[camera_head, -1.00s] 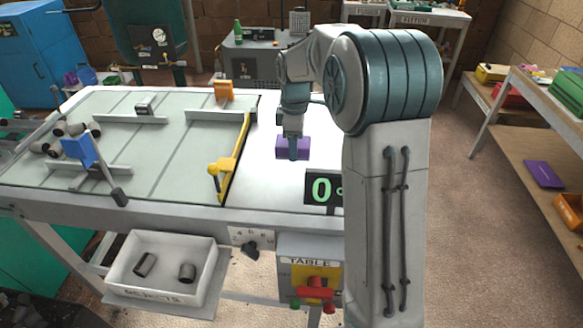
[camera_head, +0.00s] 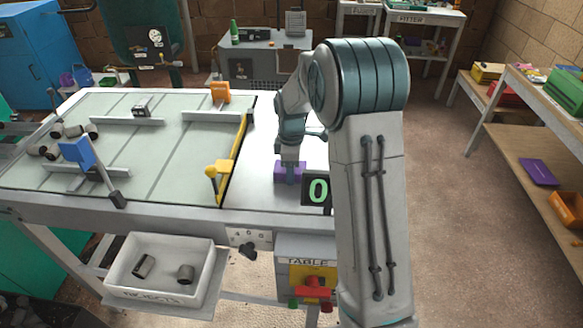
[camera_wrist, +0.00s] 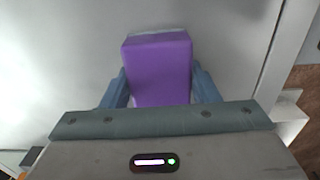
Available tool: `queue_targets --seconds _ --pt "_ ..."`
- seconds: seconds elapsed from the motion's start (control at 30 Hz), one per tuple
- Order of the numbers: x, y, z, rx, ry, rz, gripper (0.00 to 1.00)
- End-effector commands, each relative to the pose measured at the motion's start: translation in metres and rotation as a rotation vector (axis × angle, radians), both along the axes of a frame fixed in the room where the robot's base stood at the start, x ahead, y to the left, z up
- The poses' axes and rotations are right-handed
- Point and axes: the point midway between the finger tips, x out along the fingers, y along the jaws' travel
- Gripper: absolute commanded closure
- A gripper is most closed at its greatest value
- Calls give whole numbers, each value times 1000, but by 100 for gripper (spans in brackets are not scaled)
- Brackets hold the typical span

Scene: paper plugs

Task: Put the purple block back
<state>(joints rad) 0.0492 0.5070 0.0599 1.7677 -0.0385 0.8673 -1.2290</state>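The purple block (camera_head: 281,172) is over the white right part of the table (camera_head: 262,150), behind the "0" display. My gripper (camera_head: 290,172) points down at it. In the wrist view the purple block (camera_wrist: 160,72) sits between the two blue-grey fingers of my gripper (camera_wrist: 160,88), one along each side, and they appear closed on it. I cannot tell whether its underside touches the table.
The black "0" display (camera_head: 317,190) stands close in front of the block. A yellow bar with a knob (camera_head: 217,170) edges the green-grey deck to the left. A white rejects bin (camera_head: 160,270) with grey plugs hangs in front. A purple flat item (camera_head: 538,172) lies on the right shelf.

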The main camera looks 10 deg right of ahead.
Motion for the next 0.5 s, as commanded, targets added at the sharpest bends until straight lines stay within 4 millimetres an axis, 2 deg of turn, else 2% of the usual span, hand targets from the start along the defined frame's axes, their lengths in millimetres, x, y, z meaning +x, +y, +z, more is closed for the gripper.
queue_targets --seconds 0.03,0.07,0.37,0.5 --pt "0 0 0 0 0 0 32" --pt "0 0 0 0 1 0 24" --pt "0 0 1 0 0 0 24" --pt "1 0 12 0 -3 0 24"
